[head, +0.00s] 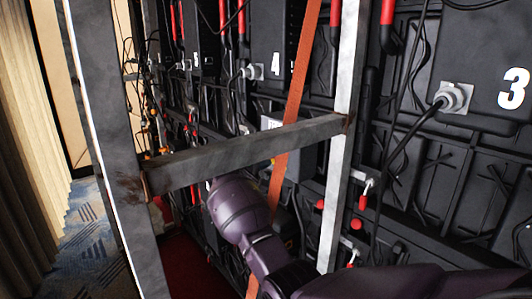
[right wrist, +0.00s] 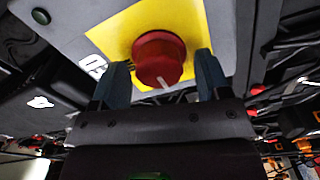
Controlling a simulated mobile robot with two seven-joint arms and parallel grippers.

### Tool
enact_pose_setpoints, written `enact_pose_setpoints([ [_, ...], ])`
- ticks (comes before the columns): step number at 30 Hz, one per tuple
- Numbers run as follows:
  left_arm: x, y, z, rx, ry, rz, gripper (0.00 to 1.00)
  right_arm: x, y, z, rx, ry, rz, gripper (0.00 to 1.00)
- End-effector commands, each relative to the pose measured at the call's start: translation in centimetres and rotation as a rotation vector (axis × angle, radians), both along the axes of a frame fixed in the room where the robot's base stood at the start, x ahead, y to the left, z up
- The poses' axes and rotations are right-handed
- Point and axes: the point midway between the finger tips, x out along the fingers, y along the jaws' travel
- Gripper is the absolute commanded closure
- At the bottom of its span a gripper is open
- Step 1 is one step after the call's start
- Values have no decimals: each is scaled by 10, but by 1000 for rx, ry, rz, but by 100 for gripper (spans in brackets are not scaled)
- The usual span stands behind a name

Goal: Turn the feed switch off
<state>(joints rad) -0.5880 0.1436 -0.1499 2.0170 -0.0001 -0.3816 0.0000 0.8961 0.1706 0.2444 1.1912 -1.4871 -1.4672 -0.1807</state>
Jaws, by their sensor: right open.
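The feed switch (right wrist: 158,60) is a red round knob on a yellow plate (right wrist: 205,18), seen in the right wrist view. A short white mark shows on the knob's lower edge. My right gripper (right wrist: 162,66) is open, with one blue-grey finger on each side of the knob. Whether the fingers touch it I cannot tell. In the head view my purple right arm reaches in from the lower right, and its wrist passes behind a metal crossbar. The crossbar and the arm hide the gripper and the switch there. My left gripper is out of view.
A grey metal frame with an upright (head: 345,140) and a crossbar (head: 240,152) stands close to my arm. An orange strap (head: 296,95) runs down behind the crossbar. Black panels with cables and red handles fill the back. Carpet (head: 88,240) shows at left.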

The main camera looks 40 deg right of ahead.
Motion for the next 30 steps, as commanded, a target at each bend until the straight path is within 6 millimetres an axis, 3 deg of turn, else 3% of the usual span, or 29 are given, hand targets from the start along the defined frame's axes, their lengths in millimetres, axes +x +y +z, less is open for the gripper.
enact_pose_setpoints([
  [5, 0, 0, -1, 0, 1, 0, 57, -1, 19, -1, 0, 0, 2, 30],
  [18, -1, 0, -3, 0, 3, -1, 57, -7, 92, 0, 0, 0, 2, 30],
  [24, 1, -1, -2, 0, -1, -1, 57, -8, 106, 0, 0, 0, 1, 30],
  [30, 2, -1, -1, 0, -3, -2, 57, -8, 107, 0, -1, 0, 1, 30],
])
